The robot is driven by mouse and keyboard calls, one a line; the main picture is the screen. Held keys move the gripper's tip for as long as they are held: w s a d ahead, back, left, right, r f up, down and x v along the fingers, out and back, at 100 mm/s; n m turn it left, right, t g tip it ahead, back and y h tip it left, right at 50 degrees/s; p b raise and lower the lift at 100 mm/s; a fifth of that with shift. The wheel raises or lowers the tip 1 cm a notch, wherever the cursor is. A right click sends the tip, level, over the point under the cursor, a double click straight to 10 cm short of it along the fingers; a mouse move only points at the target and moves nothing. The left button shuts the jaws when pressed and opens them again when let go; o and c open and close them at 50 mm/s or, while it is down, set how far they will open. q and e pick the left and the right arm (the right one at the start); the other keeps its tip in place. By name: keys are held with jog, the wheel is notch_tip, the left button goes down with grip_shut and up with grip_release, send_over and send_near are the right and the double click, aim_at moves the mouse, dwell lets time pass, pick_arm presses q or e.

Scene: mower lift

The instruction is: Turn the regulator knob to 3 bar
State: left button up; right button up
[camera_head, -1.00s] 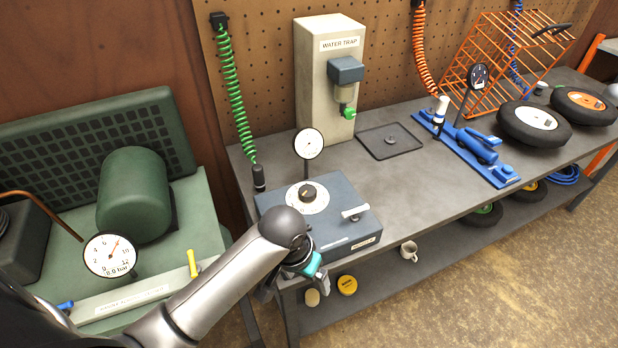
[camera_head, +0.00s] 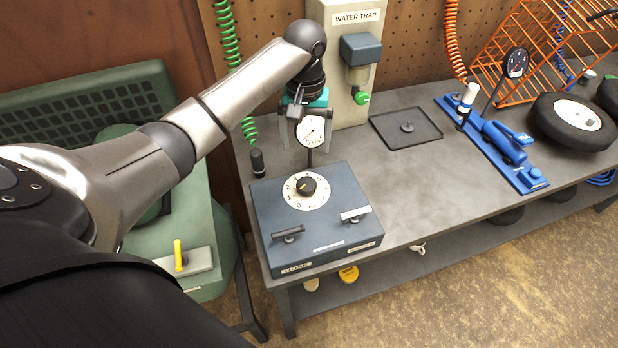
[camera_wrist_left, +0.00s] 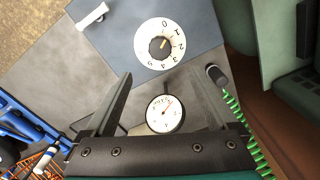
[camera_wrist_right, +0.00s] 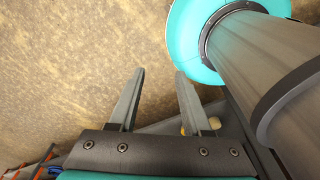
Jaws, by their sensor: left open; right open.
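The regulator knob (camera_head: 306,186) is black with a pale pointer mark, on a white numbered dial on top of a blue-grey box (camera_head: 340,215). In the left wrist view the knob (camera_wrist_left: 160,45) has its mark towards the low numbers, around 0 to 1. A round white gauge (camera_head: 311,131) stands on a stem behind it; its reading is too small to tell. My left gripper (camera_head: 304,126) is open and empty, up beside the gauge and behind the knob, with the gauge (camera_wrist_left: 165,114) between its fingers in the wrist view. My right gripper (camera_wrist_right: 160,75) is open and empty above the floor.
The water trap (camera_head: 340,65) stands behind the gauge. A green coiled hose (camera_head: 229,40) hangs at left. A dark tray (camera_head: 405,128) lies right; the bench between is bare.

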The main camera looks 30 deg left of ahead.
aim_at(306, 184)
pick_arm(q)
notch_tip(306, 184, down, 13)
jog(key=shift+s+b, duration=0.1)
jog(key=shift+b, duration=0.9)
jog(key=shift+f, duration=0.55)
jog(key=c, duration=1.3)
jog(key=shift+c, duration=0.2)
jog(key=shift+r+m, duration=0.1)
jog(key=shift+m, duration=0.2)
